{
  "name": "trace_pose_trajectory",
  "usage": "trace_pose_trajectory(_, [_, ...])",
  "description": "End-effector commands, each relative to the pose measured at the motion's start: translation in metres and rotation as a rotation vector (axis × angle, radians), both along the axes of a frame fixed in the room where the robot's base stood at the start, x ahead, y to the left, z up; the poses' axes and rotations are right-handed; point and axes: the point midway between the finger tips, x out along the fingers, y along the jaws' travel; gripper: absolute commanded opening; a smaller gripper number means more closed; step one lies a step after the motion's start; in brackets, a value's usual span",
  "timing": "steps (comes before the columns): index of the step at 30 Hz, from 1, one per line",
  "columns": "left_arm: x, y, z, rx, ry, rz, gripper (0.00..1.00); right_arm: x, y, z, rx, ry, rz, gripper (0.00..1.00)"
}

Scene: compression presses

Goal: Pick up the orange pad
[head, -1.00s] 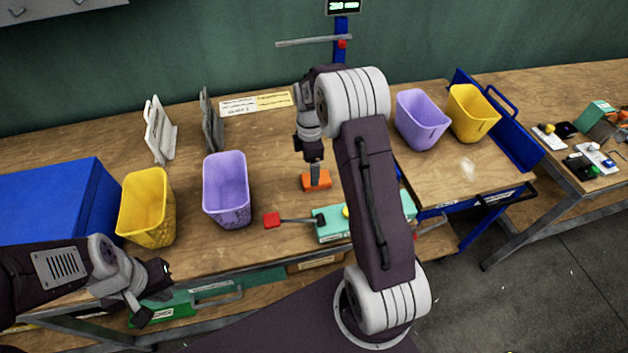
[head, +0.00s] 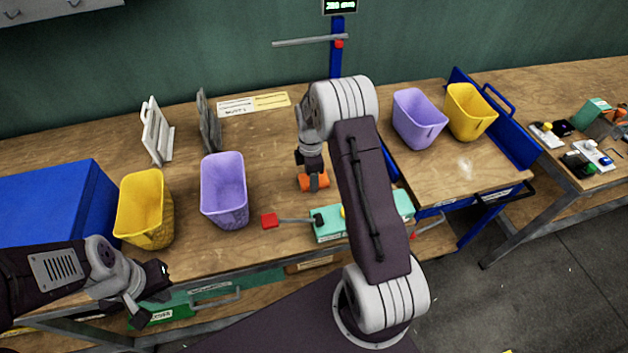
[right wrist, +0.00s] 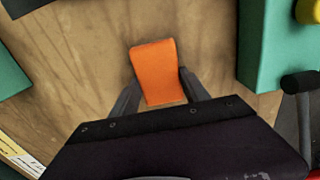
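The orange pad (head: 306,183) lies on the wooden bench behind the teal press. My right gripper (head: 313,181) points down at it, one finger showing in front of the pad. In the right wrist view the pad (right wrist: 155,70) sits between the two fingers of my right gripper (right wrist: 159,77). The fingertips are at or very near its sides; I cannot tell whether they press on it. My left gripper (head: 153,293) is empty near the bench's front edge, its fingers apart.
The teal press (head: 330,229) with a red-ended lever (head: 270,221) is close in front of the pad. A purple bin (head: 224,200) and a yellow bin (head: 145,215) stand to the left. Clear bench lies behind the pad.

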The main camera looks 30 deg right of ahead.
Motion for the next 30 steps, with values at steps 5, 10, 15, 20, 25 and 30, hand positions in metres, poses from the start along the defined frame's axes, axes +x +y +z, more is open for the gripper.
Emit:
trace_pose_trajectory(5, [0.000,0.000,0.000,0.000,0.000,0.000,0.00,0.000,0.000,0.000,0.001,-0.001,0.000,0.16])
trace_pose_trajectory(10, [0.000,0.000,0.000,0.000,0.000,0.000,0.00,0.001,0.000,0.006,0.000,-0.002,0.000,0.16])
trace_pose_trajectory(15, [0.000,0.000,0.001,0.000,0.000,0.000,0.00,0.002,0.000,0.033,-0.001,-0.006,0.000,0.16])
trace_pose_trajectory(20, [0.000,0.000,-0.001,0.000,0.000,0.000,0.00,-0.014,-0.022,0.056,-0.001,-0.004,-0.005,0.16])
trace_pose_trajectory(25, [0.000,0.000,-0.002,0.000,0.000,0.000,0.00,-0.038,-0.055,0.081,-0.001,-0.004,-0.005,0.16])
trace_pose_trajectory(30, [0.000,0.000,-0.001,0.000,0.000,0.000,0.00,-0.058,-0.082,0.101,-0.001,-0.003,-0.005,0.16])
